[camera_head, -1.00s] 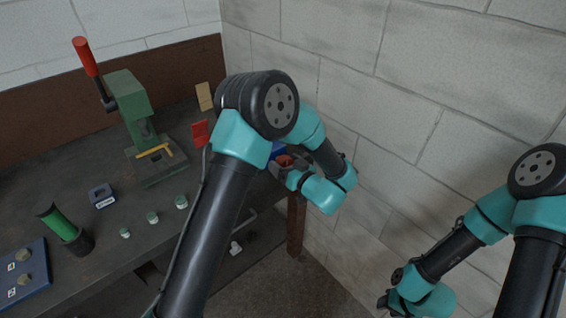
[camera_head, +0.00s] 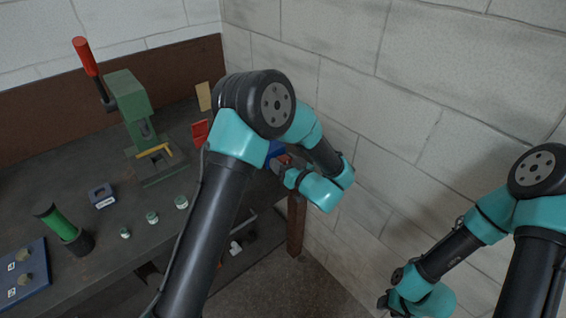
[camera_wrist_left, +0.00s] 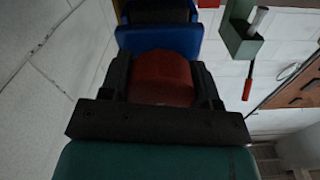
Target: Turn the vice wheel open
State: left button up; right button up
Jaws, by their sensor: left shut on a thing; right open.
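The vice wheel (camera_wrist_left: 162,78) is a red rounded part in the left wrist view, in front of the blue vice body (camera_wrist_left: 160,38). My left gripper (camera_wrist_left: 162,85) is shut on the wheel, with one dark finger on each side of it. In the head view the left gripper (camera_head: 284,168) is at the right end of the bench, and my own arm hides most of the vice (camera_head: 274,150). My right gripper (camera_head: 385,301) is open and empty, low at the right, away from the bench.
A green press (camera_head: 130,100) with a red-gripped lever stands on the bench (camera_head: 140,215). A green cylinder (camera_head: 60,222), a blue block (camera_head: 102,196), several small jars and a blue board (camera_head: 22,275) lie left. A block wall (camera_head: 430,90) is close to my left gripper's right.

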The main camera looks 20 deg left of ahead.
pick_arm(q)
jog(key=shift+n, duration=0.5)
jog(key=n, duration=0.2)
jog(key=shift+n, duration=0.4)
jog(key=n, duration=0.3)
jog(key=shift+n, duration=0.3)
jog(key=n, duration=0.3)
jog(key=shift+n, duration=0.3)
jog(key=n, duration=0.3)
jog(key=shift+n, duration=0.3)
jog(key=n, duration=0.7)
jog(key=shift+o, duration=0.2)
jog(key=n, duration=0.7)
jog(key=shift+f, duration=0.1)
